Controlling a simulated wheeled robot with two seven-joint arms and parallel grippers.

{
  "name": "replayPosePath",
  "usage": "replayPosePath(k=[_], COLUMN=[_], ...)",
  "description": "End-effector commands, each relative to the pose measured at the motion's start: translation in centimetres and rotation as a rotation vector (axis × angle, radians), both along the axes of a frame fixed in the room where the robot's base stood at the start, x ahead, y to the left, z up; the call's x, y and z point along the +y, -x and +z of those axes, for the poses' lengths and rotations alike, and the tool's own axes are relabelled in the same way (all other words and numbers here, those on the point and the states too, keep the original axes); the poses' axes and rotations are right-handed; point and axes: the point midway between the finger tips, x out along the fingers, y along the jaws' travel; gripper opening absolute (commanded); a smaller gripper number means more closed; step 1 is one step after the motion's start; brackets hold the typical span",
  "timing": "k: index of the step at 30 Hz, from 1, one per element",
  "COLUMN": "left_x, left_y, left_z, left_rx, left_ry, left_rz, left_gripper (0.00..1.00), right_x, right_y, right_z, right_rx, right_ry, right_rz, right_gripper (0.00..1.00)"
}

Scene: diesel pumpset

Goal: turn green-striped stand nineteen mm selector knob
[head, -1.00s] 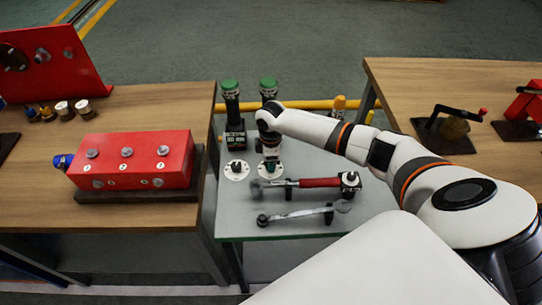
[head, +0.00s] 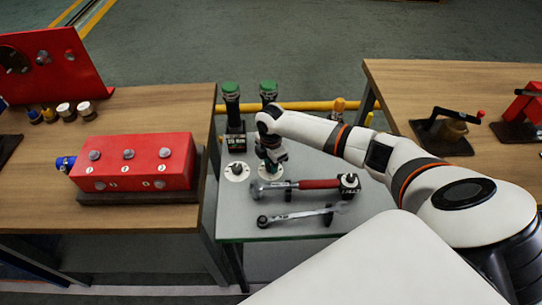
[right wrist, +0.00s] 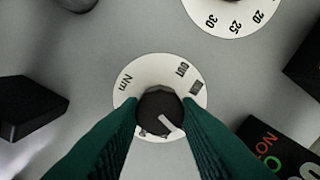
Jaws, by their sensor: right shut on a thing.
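Two black uprights with green tops, left (head: 231,104) and right (head: 268,91), stand behind. My left gripper is out of view.
A red-handled torque wrench (head: 317,184) and a spanner (head: 295,216) lie on supports in front of the dials. A red box (head: 133,161) stands on the left wooden table. A crank device (head: 447,127) stands on the right table. A yellow rail (head: 305,105) runs behind.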

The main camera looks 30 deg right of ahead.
Motion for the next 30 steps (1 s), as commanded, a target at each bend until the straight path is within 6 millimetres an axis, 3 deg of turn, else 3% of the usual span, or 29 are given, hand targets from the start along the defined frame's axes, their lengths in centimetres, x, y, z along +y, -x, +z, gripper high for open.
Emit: replayPosePath(k=[10,11,14,24,30], left_x=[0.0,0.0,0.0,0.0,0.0], left_y=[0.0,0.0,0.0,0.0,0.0], left_z=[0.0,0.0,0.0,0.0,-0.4], left_rx=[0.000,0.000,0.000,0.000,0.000], left_ry=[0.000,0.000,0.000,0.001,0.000], left_rz=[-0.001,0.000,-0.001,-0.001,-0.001], left_gripper=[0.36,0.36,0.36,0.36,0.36], right_x=[0.1,0.1,0.1,0.0,0.0], right_y=[-0.1,-0.1,-0.1,-0.1,-0.1], right_z=[0.1,0.1,0.0,0.3,3.1], right_rx=[-0.002,-0.002,-0.002,-0.001,-0.006], right_ry=[-0.004,-0.004,-0.003,-0.001,-0.001], right_rz=[0.002,0.002,0.001,0.001,0.002], right_gripper=[0.07,0.35,0.51,0.52,0.52])
